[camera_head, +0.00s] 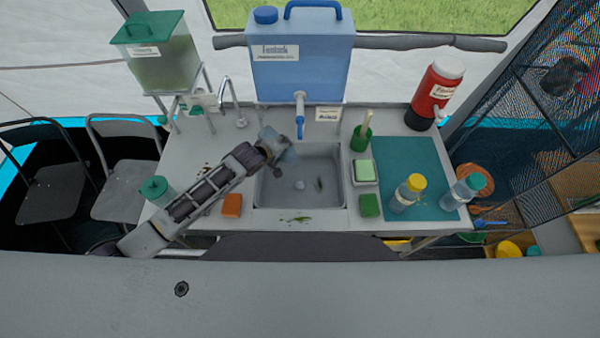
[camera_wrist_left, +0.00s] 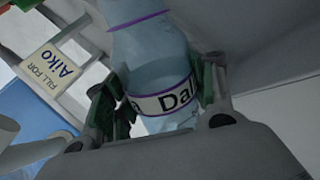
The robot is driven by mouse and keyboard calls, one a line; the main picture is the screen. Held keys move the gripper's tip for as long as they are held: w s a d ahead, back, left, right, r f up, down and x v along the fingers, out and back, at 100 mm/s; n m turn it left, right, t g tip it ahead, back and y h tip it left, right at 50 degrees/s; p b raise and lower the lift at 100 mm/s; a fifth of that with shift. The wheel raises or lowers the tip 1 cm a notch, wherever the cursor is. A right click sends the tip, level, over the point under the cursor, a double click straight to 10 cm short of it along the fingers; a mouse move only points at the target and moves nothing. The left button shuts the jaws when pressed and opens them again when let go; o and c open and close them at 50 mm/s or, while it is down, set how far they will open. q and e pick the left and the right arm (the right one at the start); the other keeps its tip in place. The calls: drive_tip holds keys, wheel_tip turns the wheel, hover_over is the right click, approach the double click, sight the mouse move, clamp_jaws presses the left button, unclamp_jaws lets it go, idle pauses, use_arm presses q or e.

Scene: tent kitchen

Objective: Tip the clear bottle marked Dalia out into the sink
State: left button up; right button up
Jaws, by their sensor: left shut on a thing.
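The clear bottle marked Dalia (camera_wrist_left: 150,45) fills the upper middle of the left wrist view, its Dalia label between the fingers. My left gripper (camera_wrist_left: 162,95) is shut on it around the label. In the head view the left arm reaches in from the left. My left gripper (camera_head: 270,145) holds the bottle (camera_head: 284,156) over the back left of the sink (camera_head: 280,196). The bottle looks strongly tilted there, but its mouth is not clear. I cannot tell whether liquid is running out. My right gripper is not in view.
A blue water container (camera_head: 300,75) with a tap stands behind the sink, and a curved faucet (camera_head: 233,100) at its back left. A yellow-capped bottle (camera_head: 404,198) and a teal-capped bottle (camera_head: 458,195) stand on the right by a teal mat (camera_head: 405,155). An orange sponge (camera_head: 232,205) lies left.

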use_arm(q)
drive_tip(key=shift+w+a+f, duration=0.1)
drive_tip(key=shift+f, duration=0.05)
drive_tip(key=shift+f, duration=0.1)
drive_tip(key=shift+w+a+f+n+g+h+b, duration=0.15)
drive_tip(key=shift+f+n+g+h+b, duration=0.2)
drive_tip(key=shift+b, duration=0.35)
drive_tip(key=shift+r, duration=0.15)
drive_tip(key=shift+h+b, duration=0.25)
drive_tip(key=shift+b, duration=0.1)
